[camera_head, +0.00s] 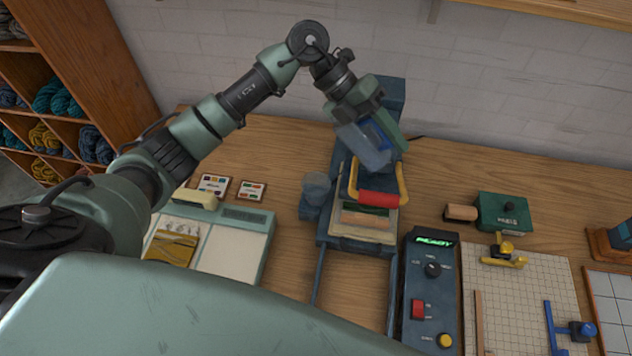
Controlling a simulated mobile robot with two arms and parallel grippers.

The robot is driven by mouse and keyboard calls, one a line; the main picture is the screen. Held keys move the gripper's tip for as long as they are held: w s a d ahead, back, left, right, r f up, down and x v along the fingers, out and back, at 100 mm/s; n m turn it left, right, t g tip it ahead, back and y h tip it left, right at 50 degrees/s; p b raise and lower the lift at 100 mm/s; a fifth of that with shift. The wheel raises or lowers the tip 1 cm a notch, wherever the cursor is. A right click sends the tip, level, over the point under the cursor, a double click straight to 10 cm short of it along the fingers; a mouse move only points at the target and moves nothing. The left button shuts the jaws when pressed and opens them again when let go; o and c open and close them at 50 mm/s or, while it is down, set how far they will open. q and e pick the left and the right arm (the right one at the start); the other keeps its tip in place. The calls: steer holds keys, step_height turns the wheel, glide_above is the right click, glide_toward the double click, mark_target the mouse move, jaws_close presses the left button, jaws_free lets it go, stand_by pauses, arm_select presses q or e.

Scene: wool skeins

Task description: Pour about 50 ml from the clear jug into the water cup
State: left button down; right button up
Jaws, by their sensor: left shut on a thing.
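The clear jug (362,147) is a see-through bluish vessel, held in the air above the back of the dark blue press-like machine. It looks tilted, and blue shows inside it, but I cannot make out the water level. My left gripper (379,117) is shut on the jug; its fingers partly hide it. A small translucent grey cup (317,186), which looks like the water cup, stands in a dark blue holder at the machine's left side. The jug is above and to the right of this cup, apart from it. No stream shows between them. My right gripper is not in view.
The machine has a yellow handle with a red grip (378,199). A control box (432,290) reads READY. A cream device (245,246) stands left, a green box (503,212) and gridded board (520,290) right. Wool shelves (110,60) stand at far left.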

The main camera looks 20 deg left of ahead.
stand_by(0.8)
arm_select(q)
steer(key=y, duration=0.2)
steer(key=shift+d+y, duration=0.25)
steer(key=shift+y, duration=0.15)
steer(key=shift+s+d+f+t+y+b, duration=0.15)
steer(key=shift+d+f+y, duration=0.35)
steer(key=shift+y, duration=0.75)
steer(key=shift+w+d+f+t+y+b, duration=0.15)
steer(key=shift+d+f+y, duration=0.35)
steer(key=shift+y, duration=0.7)
steer(key=shift+s+d+f+t+y+b, duration=0.1)
steer(key=shift+d+f+t+y+b, duration=0.3)
steer(key=shift+y, duration=0.85)
steer(key=shift+f, duration=0.1)
